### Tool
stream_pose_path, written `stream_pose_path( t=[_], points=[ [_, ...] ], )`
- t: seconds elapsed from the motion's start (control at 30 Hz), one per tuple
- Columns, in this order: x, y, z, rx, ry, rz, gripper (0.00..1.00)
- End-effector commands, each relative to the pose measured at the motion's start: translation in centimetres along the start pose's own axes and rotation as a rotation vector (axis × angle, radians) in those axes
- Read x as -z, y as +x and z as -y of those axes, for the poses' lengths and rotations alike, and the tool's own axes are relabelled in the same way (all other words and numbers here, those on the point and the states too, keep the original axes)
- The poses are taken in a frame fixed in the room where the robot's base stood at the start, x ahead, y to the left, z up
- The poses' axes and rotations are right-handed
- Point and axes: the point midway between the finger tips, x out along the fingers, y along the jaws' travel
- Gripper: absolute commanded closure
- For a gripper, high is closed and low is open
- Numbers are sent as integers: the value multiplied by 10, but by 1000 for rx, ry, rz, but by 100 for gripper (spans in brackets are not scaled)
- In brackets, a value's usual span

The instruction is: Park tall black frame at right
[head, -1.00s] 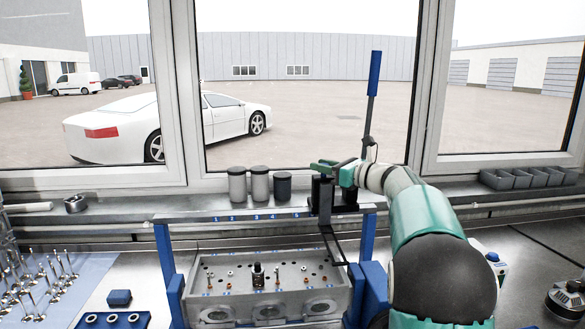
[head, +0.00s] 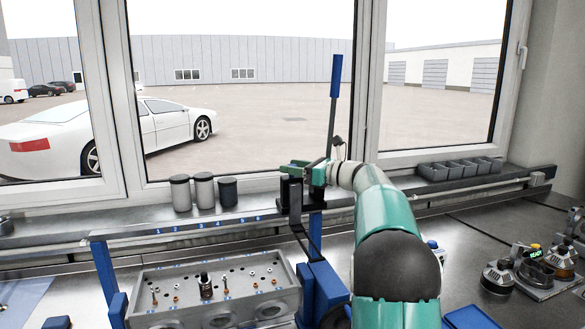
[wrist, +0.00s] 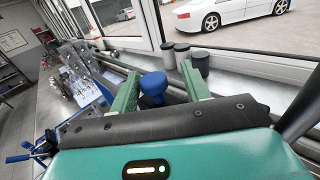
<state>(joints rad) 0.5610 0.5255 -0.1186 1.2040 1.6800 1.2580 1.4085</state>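The tall black frame (head: 295,200) stands out in the head view at the right end of the blue numbered rail, with a black arm reaching down toward the right blue post. A lever with a blue handle (head: 335,80) rises beside it and moves along with it. My gripper (head: 305,172) is at the top of the frame, its green fingers closed around its upper part. In the wrist view, a blue knob (wrist: 153,85) shows between the fingers. The exact contact is hidden, and the frame's lower end is partly covered by the post and my arm.
A grey cylinder head (head: 215,288) lies in the blue stand at lower middle. Several canisters (head: 204,190) stand on the sill left of the frame. Grey bins (head: 460,168) sit on the sill at right. Gauges (head: 535,268) lie on the right bench. Bench between is fairly clear.

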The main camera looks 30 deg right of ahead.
Motion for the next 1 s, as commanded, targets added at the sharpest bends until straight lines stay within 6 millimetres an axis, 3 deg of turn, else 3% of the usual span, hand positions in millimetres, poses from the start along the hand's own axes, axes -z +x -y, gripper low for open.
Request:
stream_pose_path(
  t=[0.2,0.37,0.8,1.0],
  points=[
    [-1,1,-2,-5,-1,1,53],
    [-1,-11,-2,-4,-1,1,53],
    [-1,-102,-1,-2,-1,1,53],
    [-1,-130,-2,-4,-2,1,53]
  ],
)
